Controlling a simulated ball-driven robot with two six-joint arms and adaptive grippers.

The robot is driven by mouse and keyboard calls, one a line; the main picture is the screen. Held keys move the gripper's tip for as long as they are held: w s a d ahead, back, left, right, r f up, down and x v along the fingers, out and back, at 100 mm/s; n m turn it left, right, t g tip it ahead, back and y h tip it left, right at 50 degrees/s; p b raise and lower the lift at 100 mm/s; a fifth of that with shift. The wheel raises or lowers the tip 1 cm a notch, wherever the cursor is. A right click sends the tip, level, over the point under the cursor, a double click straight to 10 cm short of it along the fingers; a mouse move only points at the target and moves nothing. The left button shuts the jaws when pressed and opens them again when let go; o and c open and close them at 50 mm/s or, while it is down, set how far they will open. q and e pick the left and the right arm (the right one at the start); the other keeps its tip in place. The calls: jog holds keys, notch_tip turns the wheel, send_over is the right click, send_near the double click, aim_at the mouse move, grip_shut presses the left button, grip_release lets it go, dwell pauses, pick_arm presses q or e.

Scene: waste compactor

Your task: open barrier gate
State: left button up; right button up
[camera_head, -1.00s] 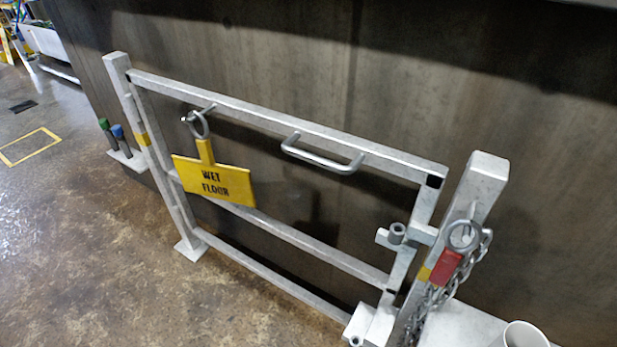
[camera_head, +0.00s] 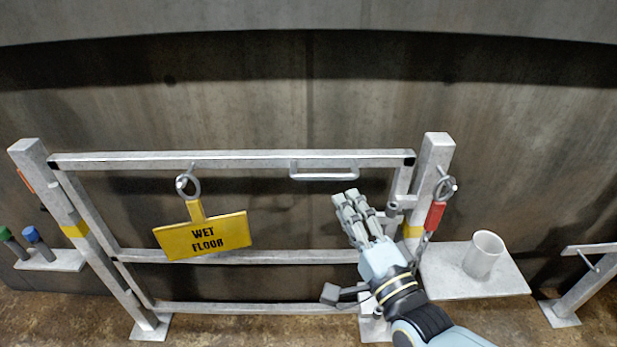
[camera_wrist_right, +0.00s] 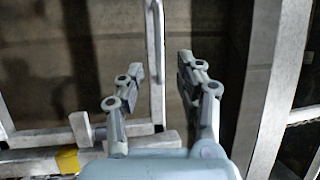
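The barrier gate (camera_head: 250,160) is a grey metal frame between a left post (camera_head: 62,230) and a right post (camera_head: 436,160). It stands in line with the posts and looks closed. A U-shaped handle (camera_head: 323,176) is on its top rail. A yellow "WET FLOOR" sign (camera_head: 203,237) hangs by a ring from the rail. My right gripper (camera_head: 346,195) is in front of the gate, below and right of the handle. Its fingers are apart and empty in the right wrist view (camera_wrist_right: 163,72). My arm hides part of the gate's right side. My left gripper is out of view.
A red tag (camera_head: 434,216) and ring hang on the right post. A white cup (camera_head: 484,254) stands on a plate-like shelf (camera_head: 475,283) to its right. Green and blue-topped items stand on a shelf (camera_head: 50,260) at left. A dark wall is behind the gate.

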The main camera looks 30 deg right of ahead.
aim_at(326, 175)
jog(key=x, duration=0.9)
jog(key=shift+f, duration=0.1)
grip_shut()
